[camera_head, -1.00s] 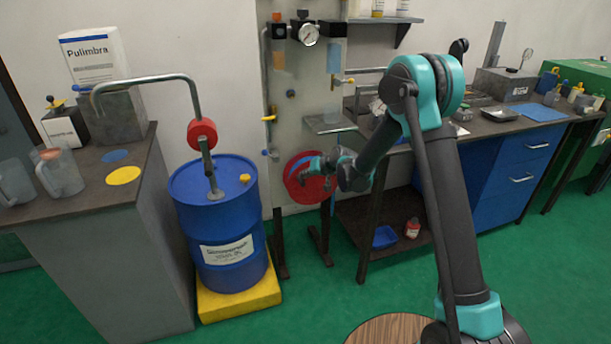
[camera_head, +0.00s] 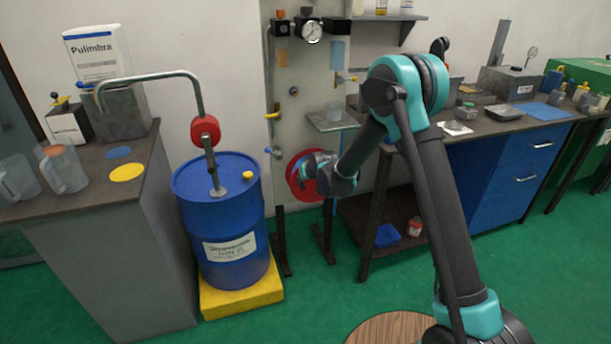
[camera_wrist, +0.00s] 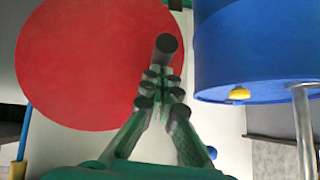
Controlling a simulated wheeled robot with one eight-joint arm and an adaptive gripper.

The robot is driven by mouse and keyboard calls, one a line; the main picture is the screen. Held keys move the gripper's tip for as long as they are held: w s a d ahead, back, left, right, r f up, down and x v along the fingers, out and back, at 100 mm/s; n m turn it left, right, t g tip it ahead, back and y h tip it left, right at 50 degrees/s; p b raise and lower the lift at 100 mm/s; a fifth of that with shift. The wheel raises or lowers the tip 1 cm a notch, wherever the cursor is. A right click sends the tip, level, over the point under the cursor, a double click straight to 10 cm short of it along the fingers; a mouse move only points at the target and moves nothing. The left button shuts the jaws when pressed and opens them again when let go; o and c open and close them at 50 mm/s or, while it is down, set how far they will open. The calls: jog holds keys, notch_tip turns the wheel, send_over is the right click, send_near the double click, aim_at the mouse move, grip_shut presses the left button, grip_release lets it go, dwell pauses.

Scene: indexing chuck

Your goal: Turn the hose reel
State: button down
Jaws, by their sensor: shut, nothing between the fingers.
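The hose reel (camera_head: 294,183) is a red disc at the foot of the pale wall panel, right of the blue drum. In the wrist view its broad red face (camera_wrist: 85,65) fills the upper left. A dark round peg (camera_wrist: 166,46), which looks like a handle, stands out near the disc's edge. My gripper (camera_head: 308,172) is in front of the reel and covers part of it in the head view. In the wrist view its fingers (camera_wrist: 160,78) come together just below the peg, shut and empty. Whether they touch the peg is unclear.
The blue drum (camera_head: 222,225) stands on a yellow base (camera_head: 242,299) left of the reel, with a bent pipe above it. A small shelf (camera_head: 331,123) with a clear cup is above the reel. The workbench (camera_head: 478,127) and its legs are to the right.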

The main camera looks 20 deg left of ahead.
aim_at(296, 188)
jog(key=shift+s+a+f+n+t+h, duration=0.3)
jog(key=shift+a+f+t+h, duration=0.15)
jog(key=shift+f, duration=0.2)
jog(key=shift+s+a+f, duration=0.1)
jog(key=shift+a+f, duration=0.1)
jog(key=shift+f, duration=0.4)
jog(key=shift+s+a+f, duration=0.1)
jog(key=shift+a+f, duration=0.05)
jog(key=shift+f, duration=0.4)
